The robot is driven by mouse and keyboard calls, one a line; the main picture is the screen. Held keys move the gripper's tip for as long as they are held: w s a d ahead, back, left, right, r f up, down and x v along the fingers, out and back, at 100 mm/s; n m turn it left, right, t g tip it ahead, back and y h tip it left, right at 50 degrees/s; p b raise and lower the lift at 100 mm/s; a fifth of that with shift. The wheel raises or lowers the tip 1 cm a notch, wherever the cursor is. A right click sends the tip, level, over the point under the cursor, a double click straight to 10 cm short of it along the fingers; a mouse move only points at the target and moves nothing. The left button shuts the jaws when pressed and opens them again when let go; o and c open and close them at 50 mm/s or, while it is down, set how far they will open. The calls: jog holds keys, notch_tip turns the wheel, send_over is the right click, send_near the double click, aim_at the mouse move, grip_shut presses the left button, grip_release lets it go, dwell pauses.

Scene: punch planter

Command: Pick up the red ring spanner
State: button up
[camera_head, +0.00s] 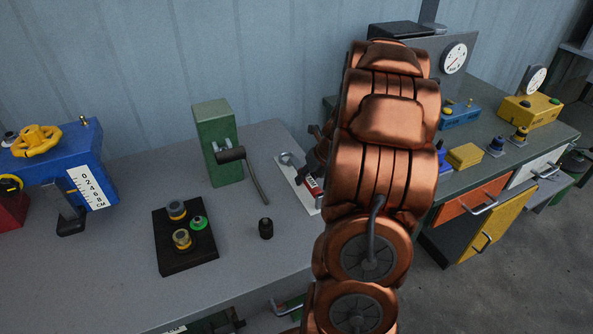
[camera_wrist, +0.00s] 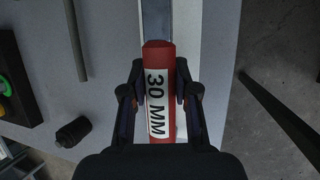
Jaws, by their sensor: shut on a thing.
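The red ring spanner (camera_wrist: 158,60) has a red handle with a white "30 MM" label, and its grey shaft runs up and out of the wrist view. My gripper (camera_wrist: 160,95) is shut on the red handle, with one finger on each side of it. In the head view, the spanner's red handle (camera_head: 312,187) shows just left of my copper-coloured arm, over a white strip (camera_head: 301,196) on the grey bench. My gripper is mostly hidden behind the arm there. I cannot tell whether the spanner touches the strip.
A green block with a dark lever (camera_head: 217,140) stands left of the spanner. A small black cylinder (camera_head: 266,228) and a black plate with knobs (camera_head: 187,262) are on the bench (camera_head: 110,265). A blue device with a yellow wheel (camera_head: 85,150) is far left. A second bench (camera_head: 480,160) stands right.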

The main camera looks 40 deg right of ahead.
grip_shut()
